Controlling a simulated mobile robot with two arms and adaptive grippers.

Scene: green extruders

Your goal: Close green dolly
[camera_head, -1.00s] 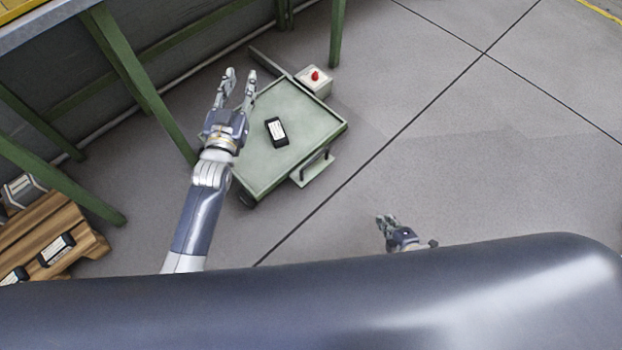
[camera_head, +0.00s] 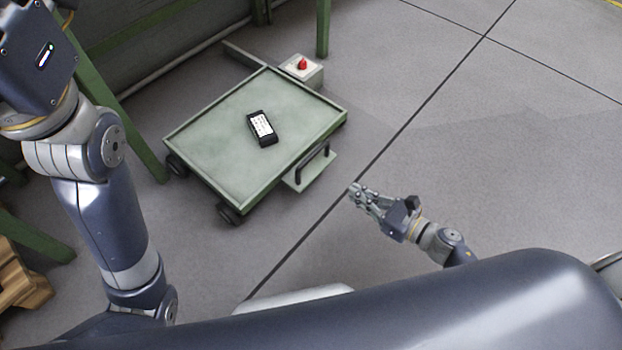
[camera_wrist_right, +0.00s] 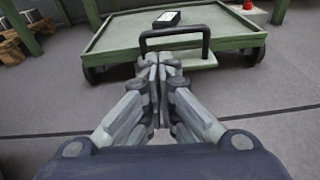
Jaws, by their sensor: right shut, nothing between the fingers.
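The green dolly (camera_head: 205,145) stands on the floor in the head view, a low flat cart with a raised rim and dark wheels. A dark handle (camera_head: 313,163) sits on a small plate at its near right side. My right gripper (camera_head: 358,194) is shut and empty, a little right of and below the handle in the head view. In the right wrist view the shut fingers (camera_wrist_right: 160,75) point at the handle (camera_wrist_right: 175,37), which shows just beyond them; I cannot tell whether they touch. My left arm stands at the left of the head view; its fingers are mostly out of frame.
A dark box with a white label (camera_head: 261,128) lies on the dolly. A pale box with a red button (camera_head: 302,68) stands at its far corner. Green table legs (camera_head: 323,28) stand behind. Wooden pallets (camera_head: 20,275) lie at the left. The floor at right is clear.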

